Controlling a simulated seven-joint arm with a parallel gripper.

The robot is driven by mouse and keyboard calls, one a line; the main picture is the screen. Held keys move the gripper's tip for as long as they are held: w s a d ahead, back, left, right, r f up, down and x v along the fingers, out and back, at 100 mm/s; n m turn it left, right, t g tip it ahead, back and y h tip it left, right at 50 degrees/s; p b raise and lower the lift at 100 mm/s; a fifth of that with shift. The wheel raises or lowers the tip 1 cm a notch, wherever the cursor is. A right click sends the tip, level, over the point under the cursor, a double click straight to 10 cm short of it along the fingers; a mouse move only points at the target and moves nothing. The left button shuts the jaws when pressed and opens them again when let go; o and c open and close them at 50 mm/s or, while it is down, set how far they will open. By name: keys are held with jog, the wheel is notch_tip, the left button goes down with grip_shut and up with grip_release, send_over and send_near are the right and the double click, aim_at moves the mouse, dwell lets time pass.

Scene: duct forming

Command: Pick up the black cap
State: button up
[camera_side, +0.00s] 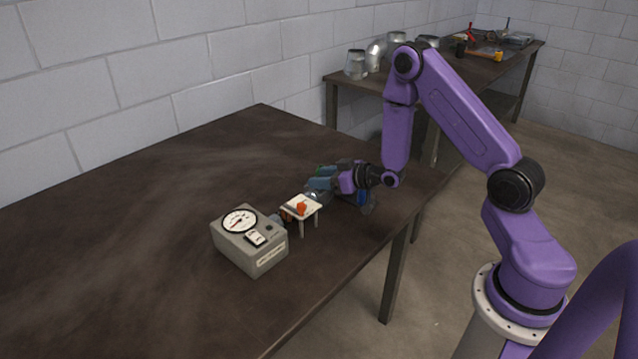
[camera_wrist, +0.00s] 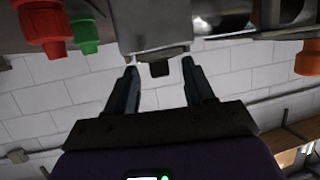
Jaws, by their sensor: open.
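In the wrist view a small black piece, which looks like the black cap (camera_wrist: 160,69), sits at the edge of a grey metal block (camera_wrist: 153,25). My gripper (camera_wrist: 159,74) is open, with one finger on each side of the black piece and visible gaps between. I cannot tell how far the fingers reach along it. In the side view my gripper (camera_side: 320,186) is low over the table, pointing left, close behind a small white stand. The black cap cannot be made out there.
A red part (camera_wrist: 45,28), a green part (camera_wrist: 85,36) and an orange part (camera_wrist: 308,58) flank the block. On the table (camera_side: 130,210) are the white stand (camera_side: 303,203) and a grey gauge box (camera_side: 248,243). The table's left side is clear.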

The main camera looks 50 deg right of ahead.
grip_shut()
